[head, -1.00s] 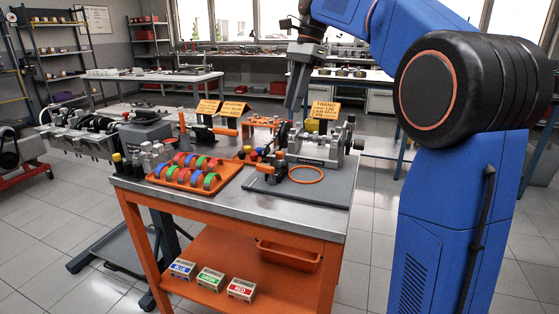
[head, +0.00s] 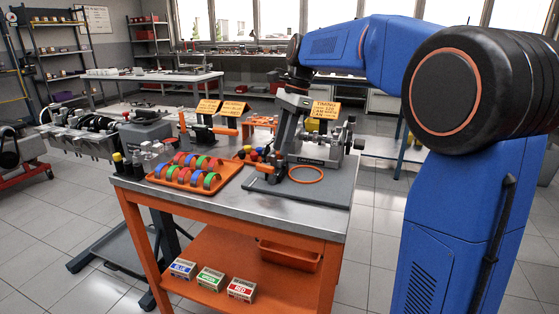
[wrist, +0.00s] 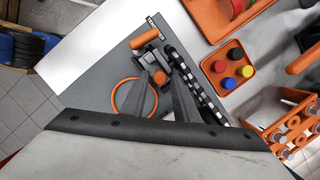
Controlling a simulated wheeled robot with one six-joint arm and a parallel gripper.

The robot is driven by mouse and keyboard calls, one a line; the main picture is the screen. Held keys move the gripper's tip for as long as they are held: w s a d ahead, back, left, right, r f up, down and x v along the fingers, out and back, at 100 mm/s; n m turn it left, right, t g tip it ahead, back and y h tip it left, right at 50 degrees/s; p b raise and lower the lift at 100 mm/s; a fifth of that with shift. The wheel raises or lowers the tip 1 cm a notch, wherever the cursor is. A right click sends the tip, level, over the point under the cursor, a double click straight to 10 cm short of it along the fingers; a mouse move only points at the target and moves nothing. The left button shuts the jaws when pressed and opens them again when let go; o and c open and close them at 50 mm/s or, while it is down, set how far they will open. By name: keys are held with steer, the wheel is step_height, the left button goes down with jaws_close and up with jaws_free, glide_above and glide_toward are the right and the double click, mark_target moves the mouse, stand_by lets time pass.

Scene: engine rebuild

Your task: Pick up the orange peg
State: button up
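A short orange cylinder (wrist: 145,38), which looks like the orange peg, lies beside a black fixture at the edge of the grey mat (wrist: 88,70) in the wrist view. In the head view an orange piece (head: 265,168) shows at the mat's left side. Another small orange part (wrist: 160,78) shows between my fingers; I cannot tell whether it is loose. My gripper (wrist: 161,62) is open, its two fingers apart and pointing toward the fixture. In the head view my gripper (head: 283,140) is low over the bench at the metal fixture's left end, partly hiding it.
An orange ring (head: 306,175) lies on the mat. The metal fixture (head: 318,150) stands behind it. An orange tray (head: 190,181) of coloured rings is to the left. A small orange tray (wrist: 226,68) holds coloured caps. An orange rack (wrist: 285,125) is at lower right in the wrist view.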

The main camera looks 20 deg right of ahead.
steer(key=shift+a+f, duration=0.15)
steer(key=shift+f, duration=0.5)
steer(key=shift+c, duration=0.7)
jaws_close()
steer(key=shift+r, duration=0.1)
